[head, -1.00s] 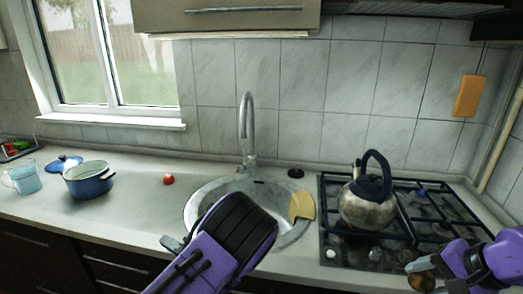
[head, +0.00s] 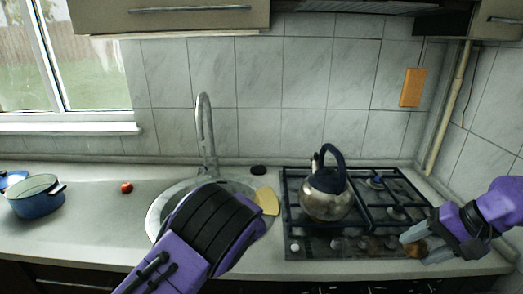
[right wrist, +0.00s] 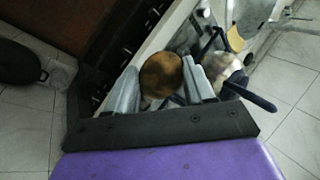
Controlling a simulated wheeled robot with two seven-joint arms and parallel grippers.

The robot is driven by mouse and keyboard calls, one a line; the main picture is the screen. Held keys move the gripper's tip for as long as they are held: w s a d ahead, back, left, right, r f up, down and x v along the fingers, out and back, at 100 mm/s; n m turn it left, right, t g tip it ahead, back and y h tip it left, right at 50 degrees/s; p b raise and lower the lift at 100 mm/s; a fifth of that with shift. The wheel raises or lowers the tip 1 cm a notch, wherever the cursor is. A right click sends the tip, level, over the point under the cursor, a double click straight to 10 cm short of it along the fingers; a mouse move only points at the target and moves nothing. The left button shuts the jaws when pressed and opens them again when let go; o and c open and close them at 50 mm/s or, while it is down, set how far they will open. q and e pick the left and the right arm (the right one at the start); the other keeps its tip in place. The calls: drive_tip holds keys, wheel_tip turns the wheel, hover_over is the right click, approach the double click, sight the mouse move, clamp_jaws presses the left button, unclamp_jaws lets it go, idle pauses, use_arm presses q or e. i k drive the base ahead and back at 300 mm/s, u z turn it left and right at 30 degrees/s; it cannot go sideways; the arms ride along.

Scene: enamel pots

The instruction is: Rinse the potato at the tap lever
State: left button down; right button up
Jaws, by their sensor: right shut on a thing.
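The brown potato (right wrist: 161,74) is between the two grey fingers of my right gripper (right wrist: 165,85) in the right wrist view, and the gripper is shut on it. In the head view my right gripper (head: 412,240) is at the right front of the hob, with part of the potato (head: 415,249) showing. The metal tap (head: 203,130) rises behind the round sink (head: 158,212); its lever is too small to make out clearly. My left arm (head: 205,230) covers much of the sink, and its fingers are hidden.
A kettle (head: 326,198) stands on the gas hob (head: 350,245), between the sink and my right gripper. A yellow cloth (head: 267,201) lies on the sink's right rim. A small red object (head: 126,187) and a blue pot (head: 36,198) stand on the left counter.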

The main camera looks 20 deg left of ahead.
sight(205, 156)
drive_tip(key=i, duration=0.9)
drive_tip(key=z, duration=0.05)
